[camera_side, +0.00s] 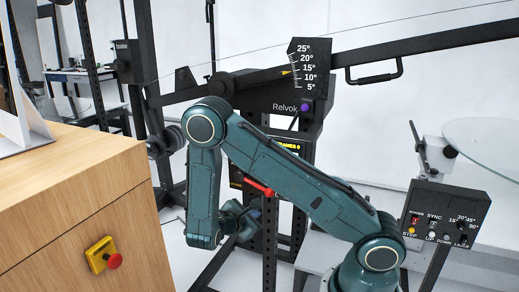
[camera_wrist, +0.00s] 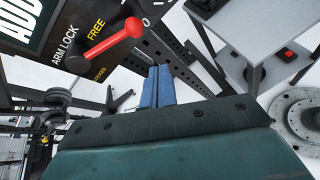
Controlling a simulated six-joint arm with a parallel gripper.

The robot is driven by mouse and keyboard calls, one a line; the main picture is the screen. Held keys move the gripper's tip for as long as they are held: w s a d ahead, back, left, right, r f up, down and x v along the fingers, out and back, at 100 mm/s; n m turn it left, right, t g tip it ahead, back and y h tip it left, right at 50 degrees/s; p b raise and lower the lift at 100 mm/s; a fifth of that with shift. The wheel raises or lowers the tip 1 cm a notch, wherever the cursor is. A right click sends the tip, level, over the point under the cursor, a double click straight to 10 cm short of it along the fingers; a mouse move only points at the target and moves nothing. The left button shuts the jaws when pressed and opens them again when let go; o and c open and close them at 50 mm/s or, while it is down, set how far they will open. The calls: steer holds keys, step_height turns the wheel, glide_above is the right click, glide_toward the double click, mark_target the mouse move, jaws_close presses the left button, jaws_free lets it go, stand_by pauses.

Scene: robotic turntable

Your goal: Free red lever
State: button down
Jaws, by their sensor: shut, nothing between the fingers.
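The red lever (camera_wrist: 113,43) is on a dark panel lettered "ARM LOCK" and "FREE" in the wrist view. It runs from a black pivot at lower left to a red tip at upper right. "FREE" (camera_wrist: 97,29) is above it, and smaller yellow lettering below it is hard to read. The lever (camera_side: 257,187) also shows in the side view, partly behind my arm. My gripper's blue fingers (camera_wrist: 157,86) are together and empty, apart from the lever, below and right of it in the wrist view. In the side view my gripper (camera_side: 255,214) is just below the lever, partly hidden.
A black control box (camera_side: 447,215) with small switches and a clear disc (camera_side: 487,142) are at the right. A wooden cabinet (camera_side: 70,200) with a red stop button (camera_side: 113,261) stands at the left. Black perforated posts (camera_side: 270,240) and a long bar (camera_side: 430,43) surround the panel.

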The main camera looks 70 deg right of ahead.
mark_target(269, 196)
steer(key=f+n+h, duration=0.1)
steer(key=n, duration=0.1)
steer(key=f+n+t+h, duration=0.1)
steer(key=f, duration=0.1)
steer(key=d+f+n+h, duration=0.1)
steer(key=n, duration=0.1)
steer(key=shift+w+d+f+n+t, duration=0.1)
steer(key=shift+f+n+t, duration=0.1)
steer(key=shift+n+t, duration=0.1)
steer(key=shift+d, duration=0.15)
steer(key=d+r, duration=0.2)
steer(key=d, duration=0.7)
stand_by(0.6)
steer(key=shift+r, duration=0.1)
steer(key=shift+s+r+n, duration=0.25)
steer(key=shift+r, duration=0.3)
steer(key=shift+s+r+n, duration=0.2)
steer(key=shift+r+n, duration=0.05)
steer(key=shift+r, duration=0.25)
steer(key=shift+f, duration=0.1)
